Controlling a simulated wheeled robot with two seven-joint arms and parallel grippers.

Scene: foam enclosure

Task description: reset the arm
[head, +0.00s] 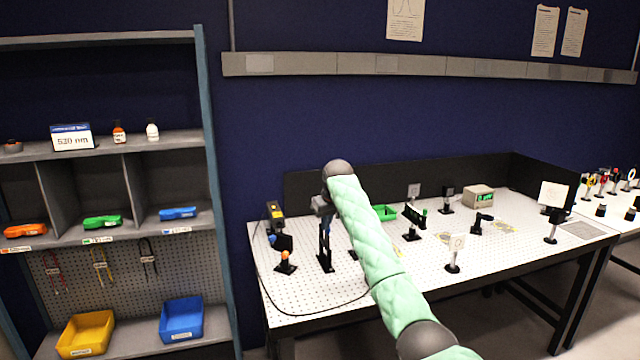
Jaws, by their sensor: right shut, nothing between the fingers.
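My right arm, in a pale green quilted sleeve, reaches in from the bottom right in the head view. It ends at a dark rounded wrist joint above the left part of the optical table (300,300). My right gripper (324,238) hangs below that joint, pointing down. It is shut with nothing in it. It overlaps dark post-mounted parts in the picture, and I cannot tell whether it touches them. My left gripper is not in view.
Near the gripper stand an orange-tipped mount (286,262) and a black and yellow device (275,213). The shelf on the left holds a yellow bin (86,334) and a blue bin (181,320).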

